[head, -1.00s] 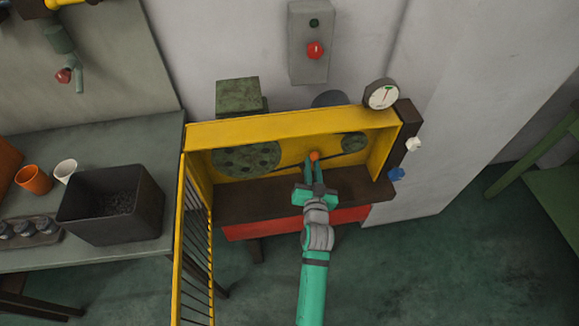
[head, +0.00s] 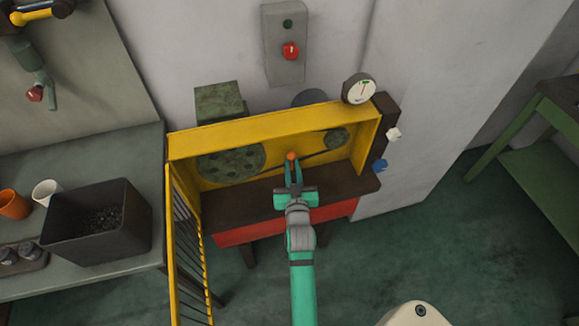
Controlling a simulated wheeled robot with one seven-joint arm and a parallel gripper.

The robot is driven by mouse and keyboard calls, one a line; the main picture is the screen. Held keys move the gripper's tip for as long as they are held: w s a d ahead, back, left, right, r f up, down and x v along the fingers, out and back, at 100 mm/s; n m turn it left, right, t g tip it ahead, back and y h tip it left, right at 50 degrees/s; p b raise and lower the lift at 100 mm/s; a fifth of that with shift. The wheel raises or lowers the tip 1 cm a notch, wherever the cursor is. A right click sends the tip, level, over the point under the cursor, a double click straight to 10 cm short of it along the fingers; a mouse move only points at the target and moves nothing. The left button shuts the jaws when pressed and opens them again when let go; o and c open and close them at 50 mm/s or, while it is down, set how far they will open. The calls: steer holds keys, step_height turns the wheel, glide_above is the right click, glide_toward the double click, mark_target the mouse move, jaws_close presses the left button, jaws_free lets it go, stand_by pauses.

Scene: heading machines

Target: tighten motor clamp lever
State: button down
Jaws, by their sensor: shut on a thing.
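The motor clamp lever shows as an orange knob (head: 291,155) inside the yellow-framed machine housing (head: 250,131), between a large dark pulley (head: 232,164) and a small one (head: 337,139). My gripper (head: 292,164) reaches up into the housing from the front. Its green fingers are close together, shut on the lever just below the knob. The lever's shaft is hidden by the fingers. A round gauge (head: 359,89) at the housing's upper right corner shows a green mark on its white face.
A yellow barred guard (head: 187,245) stands swung open left of my arm. A bench (head: 95,275) at left holds a dark bin (head: 98,222) and cups. A grey box with a red knob (head: 290,50) is on the wall.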

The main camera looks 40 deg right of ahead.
steer(key=shift+d+r, duration=0.1)
steer(key=shift+r, duration=0.35)
steer(key=c, duration=1.8)
jaws_free()
steer(key=shift+o, duration=0.3)
steer(key=shift+f, duration=0.15)
steer(key=shift+f, duration=0.1)
steer(key=v, duration=1.1)
